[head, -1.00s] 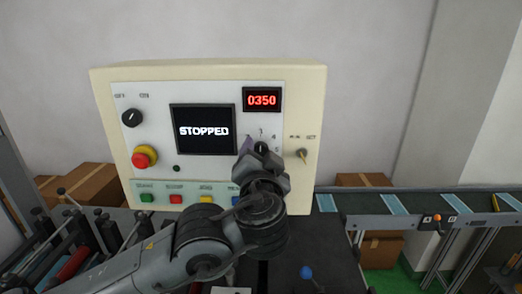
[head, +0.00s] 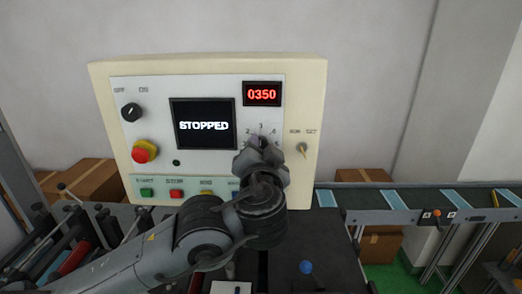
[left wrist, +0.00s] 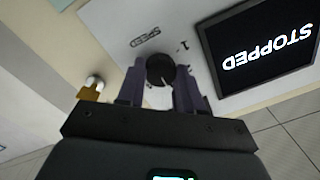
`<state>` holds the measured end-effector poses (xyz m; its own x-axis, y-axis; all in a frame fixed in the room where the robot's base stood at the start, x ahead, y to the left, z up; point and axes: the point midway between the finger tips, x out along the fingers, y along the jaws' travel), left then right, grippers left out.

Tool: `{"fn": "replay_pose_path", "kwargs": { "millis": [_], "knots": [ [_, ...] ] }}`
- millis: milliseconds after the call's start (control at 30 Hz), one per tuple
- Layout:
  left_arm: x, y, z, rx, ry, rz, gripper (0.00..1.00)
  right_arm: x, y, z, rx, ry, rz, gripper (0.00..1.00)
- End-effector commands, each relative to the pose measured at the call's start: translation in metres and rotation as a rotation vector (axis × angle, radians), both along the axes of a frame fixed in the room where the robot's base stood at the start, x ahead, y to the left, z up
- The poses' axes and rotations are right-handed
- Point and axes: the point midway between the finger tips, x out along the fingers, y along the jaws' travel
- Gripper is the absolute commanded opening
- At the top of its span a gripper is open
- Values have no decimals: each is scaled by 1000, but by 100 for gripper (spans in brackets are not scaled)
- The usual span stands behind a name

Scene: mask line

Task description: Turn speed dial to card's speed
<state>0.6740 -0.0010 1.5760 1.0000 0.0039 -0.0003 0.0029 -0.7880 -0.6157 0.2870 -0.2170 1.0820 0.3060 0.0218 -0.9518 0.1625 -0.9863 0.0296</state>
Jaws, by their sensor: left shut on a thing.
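The speed dial (left wrist: 159,68) is a round black knob with a pale line on its lower edge in the left wrist view. "SPEED" is printed beside it. My left gripper (left wrist: 158,84) has its two dark purple fingers on either side of the dial, shut on it. In the head view my left gripper (head: 262,150) covers the dial; numerals 2, 3 and 4 show around it, and the dial's setting is hidden. A small white card-like piece (head: 231,288) shows at the bottom edge; its text is unreadable. My right gripper is not in view.
The cream control box (head: 306,115) bears a screen (head: 203,125) reading STOPPED, a red display (head: 262,94) reading 0350, a red mushroom button (head: 144,151), a black OFF/ON knob (head: 131,112) and a small toggle (head: 302,148). A conveyor (head: 420,200) runs right.

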Motion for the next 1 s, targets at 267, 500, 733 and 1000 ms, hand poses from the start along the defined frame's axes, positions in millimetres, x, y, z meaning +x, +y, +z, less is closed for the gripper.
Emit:
{"fn": "replay_pose_path", "kwargs": {
  "millis": [267, 500, 733, 1000],
  "knots": [
    [0, 0, -7, 119, -5, 1, 5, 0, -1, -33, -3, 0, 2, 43],
    [0, 0, -6, 320, -13, 0, 5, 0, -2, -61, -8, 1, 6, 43],
    [0, -1, -4, 527, -19, 0, 5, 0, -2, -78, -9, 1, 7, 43],
    [0, 0, -3, 721, -24, 0, 5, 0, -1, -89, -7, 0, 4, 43]
  ]
}}
